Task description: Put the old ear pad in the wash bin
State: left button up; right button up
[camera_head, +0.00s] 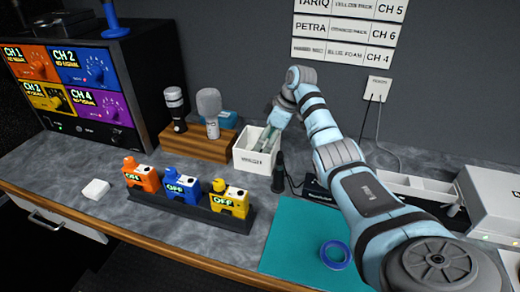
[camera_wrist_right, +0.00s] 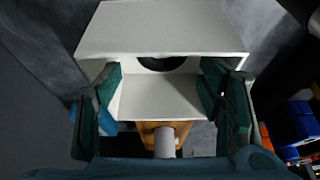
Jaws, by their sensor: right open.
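The white open-topped bin (camera_head: 243,160) stands on the counter at the back, right of the wooden mic stand; its front label is too small to read. In the right wrist view the bin (camera_wrist_right: 150,28) shows with a dark rounded item (camera_wrist_right: 165,64), likely the ear pad, partly visible inside against its wall. My right gripper (camera_head: 268,138) reaches down at the bin's opening. Its fingers (camera_wrist_right: 160,105) are spread apart with nothing between them, and the dark item lies beyond the fingertips. My left gripper is not in view.
A wooden block (camera_head: 190,145) with two microphones stands left of the bin. Orange, blue and yellow packs sit in a black rack (camera_head: 190,212) in front. A white tray (camera_head: 418,187) is at right.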

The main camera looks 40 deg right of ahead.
jog(key=v, duration=0.7)
jog(key=shift+p, duration=0.35)
jog(key=shift+a, duration=0.1)
